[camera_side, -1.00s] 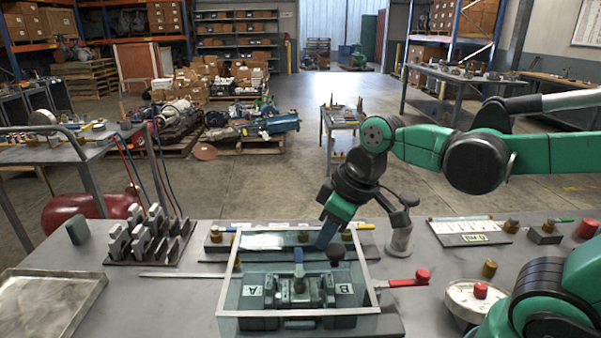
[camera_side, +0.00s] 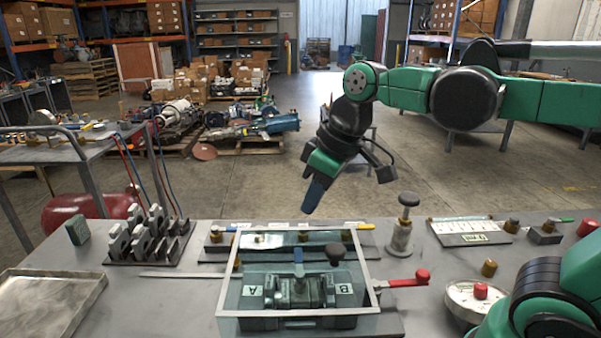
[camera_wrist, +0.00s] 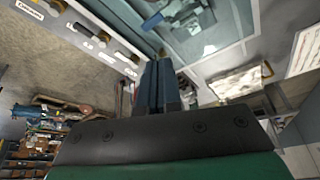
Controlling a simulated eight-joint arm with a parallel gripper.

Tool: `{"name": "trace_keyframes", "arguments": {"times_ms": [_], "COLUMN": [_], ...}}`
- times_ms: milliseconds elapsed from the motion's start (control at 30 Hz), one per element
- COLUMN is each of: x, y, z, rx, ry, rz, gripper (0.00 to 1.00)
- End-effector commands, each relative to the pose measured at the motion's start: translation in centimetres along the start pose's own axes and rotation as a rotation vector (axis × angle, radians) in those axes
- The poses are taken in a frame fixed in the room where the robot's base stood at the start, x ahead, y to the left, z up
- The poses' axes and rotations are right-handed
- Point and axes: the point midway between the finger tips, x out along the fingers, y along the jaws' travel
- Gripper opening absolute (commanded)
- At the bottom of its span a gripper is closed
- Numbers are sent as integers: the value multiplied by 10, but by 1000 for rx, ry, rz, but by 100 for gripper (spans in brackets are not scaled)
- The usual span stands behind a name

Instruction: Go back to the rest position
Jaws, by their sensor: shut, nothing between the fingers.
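My gripper (camera_side: 312,197) hangs in the air above the back edge of the bench, over the rear side of the clear-walled box. Its blue fingers are together and hold nothing. In the wrist view the shut fingers (camera_wrist: 158,85) point toward the box and the labelled rail. The clear box (camera_side: 228,300) stands on the bench around a dark fixture (camera_side: 300,294) with plates marked A and B. A blue lever and a dark round knob rise from it.
A red-handled lever (camera_side: 408,281) sticks out right of the box. A dark-knobbed post (camera_side: 402,228) stands near it. A rack of grey blocks (camera_side: 150,238), a metal tray (camera_side: 45,300) and a dial gauge (camera_side: 474,300) also occupy the bench. The air around the gripper is clear.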

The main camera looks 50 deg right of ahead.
Motion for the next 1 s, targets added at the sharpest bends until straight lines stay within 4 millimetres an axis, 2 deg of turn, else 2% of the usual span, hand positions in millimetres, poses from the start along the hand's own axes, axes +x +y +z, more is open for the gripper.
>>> {"name": "trace_keyframes", "arguments": {"times_ms": [200,400,800,1000], "x": [-34,-48,-50,-36], "y": [0,0,0,0], "z": [0,0,0,0], "rx": [1,1,0,0], "ry": [0,0,0,0], "rz": [0,0,0,0], "gripper": [0,0,0,0]}}
